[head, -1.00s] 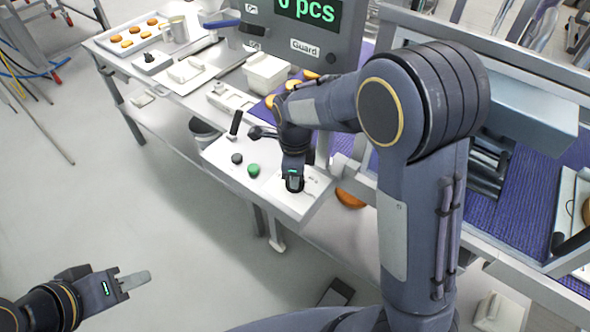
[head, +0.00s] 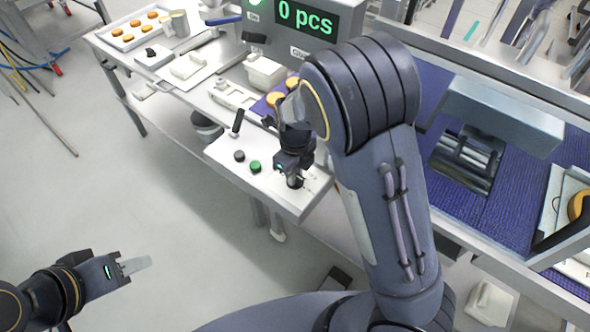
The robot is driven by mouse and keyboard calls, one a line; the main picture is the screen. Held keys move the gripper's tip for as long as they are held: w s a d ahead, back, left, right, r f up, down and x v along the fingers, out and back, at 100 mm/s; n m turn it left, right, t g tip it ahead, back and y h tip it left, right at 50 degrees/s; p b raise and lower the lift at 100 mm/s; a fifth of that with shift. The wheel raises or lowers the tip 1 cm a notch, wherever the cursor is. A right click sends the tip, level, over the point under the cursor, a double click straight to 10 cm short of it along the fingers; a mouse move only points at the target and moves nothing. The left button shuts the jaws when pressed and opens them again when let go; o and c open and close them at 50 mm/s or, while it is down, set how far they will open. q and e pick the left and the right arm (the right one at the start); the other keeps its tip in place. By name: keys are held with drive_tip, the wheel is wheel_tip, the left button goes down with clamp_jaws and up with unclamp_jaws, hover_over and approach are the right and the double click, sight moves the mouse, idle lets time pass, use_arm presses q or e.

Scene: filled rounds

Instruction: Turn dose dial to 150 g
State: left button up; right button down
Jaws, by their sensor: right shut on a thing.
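The control panel (head: 229,163) is a light box with a black lever, a dark button (head: 239,156) and a green button (head: 255,167) on its top. My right gripper (head: 294,180) points down at the right part of this panel and is shut on a dark round knob, the dose dial (head: 295,183). The gripper covers most of the dial, and I cannot read its scale or pointer. My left gripper (head: 137,264) is at the lower left over the floor, far from the panel. Whether its fingers are apart cannot be made out.
A display (head: 306,18) above the panel reads "0 pcs". A purple conveyor belt (head: 400,281) runs along the right side. A tray of filled rounds (head: 118,39) and a white tub (head: 265,70) stand on the table at the back.

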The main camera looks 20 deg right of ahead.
idle(0.3)
drive_tip(key=c, duration=1.3)
unclamp_jaws()
drive_tip(key=shift+r, duration=0.1)
wheel_tip(320, 180, up, 8)
drive_tip(key=shift+f, duration=0.15)
drive_tip(key=shift+s+f, duration=0.1)
